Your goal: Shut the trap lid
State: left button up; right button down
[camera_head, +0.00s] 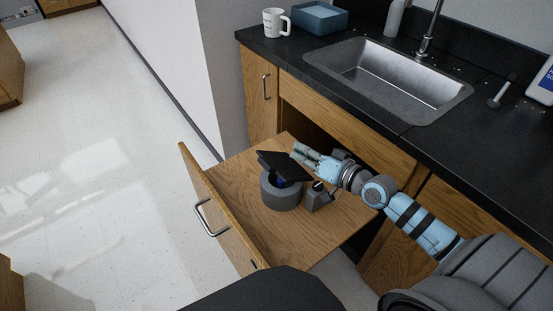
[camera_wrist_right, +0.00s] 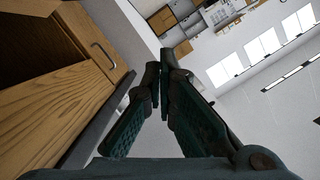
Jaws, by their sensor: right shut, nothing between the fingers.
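The trap (camera_head: 281,194) is a grey round pot standing on the pulled-out wooden drawer. Its black flat lid (camera_head: 284,164) is raised and tilted over the pot, with a gap in which something blue shows. My right gripper (camera_head: 302,152) is at the lid's far right edge in the head view; I cannot tell if it touches the lid. In the right wrist view the fingers of this gripper (camera_wrist_right: 163,68) meet at their tips with nothing between them. The trap does not show in that view. My left gripper is not in view.
A small grey block with a dark top (camera_head: 318,197) stands right of the trap, close under my right arm. The drawer front with its handle (camera_head: 207,217) rises at the left. The dark counter (camera_head: 380,122) with a sink (camera_head: 390,80) lies behind. The drawer's front right is bare.

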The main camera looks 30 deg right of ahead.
aim_at(264, 159)
jog(key=x, duration=0.2)
jog(key=b+x, duration=0.1)
jog(key=x, duration=0.3)
jog(key=shift+f+b, duration=0.3)
jog(key=shift+b, duration=0.1)
jog(key=a+f, duration=0.1)
jog(key=a+f+b, duration=0.1)
jog(key=shift+w+f, duration=0.25)
jog(key=shift+f, duration=0.05)
jog(key=shift+a+f, duration=0.25)
jog(key=shift+f, duration=0.05)
jog(key=shift+a, duration=0.1)
jog(key=shift+s+a+f+n, duration=0.2)
jog(key=shift+a+f+n, duration=0.5)
jog(key=shift+a+f, duration=0.15)
jog(key=a+f+n+h+b, duration=0.2)
jog(key=a+f+n+b, duration=0.1)
jog(key=f, duration=0.4)
jog(key=shift+s+a+f+n+b, duration=0.25)
jog(key=shift+a+n+b, duration=0.2)
jog(key=shift+n, duration=0.25)
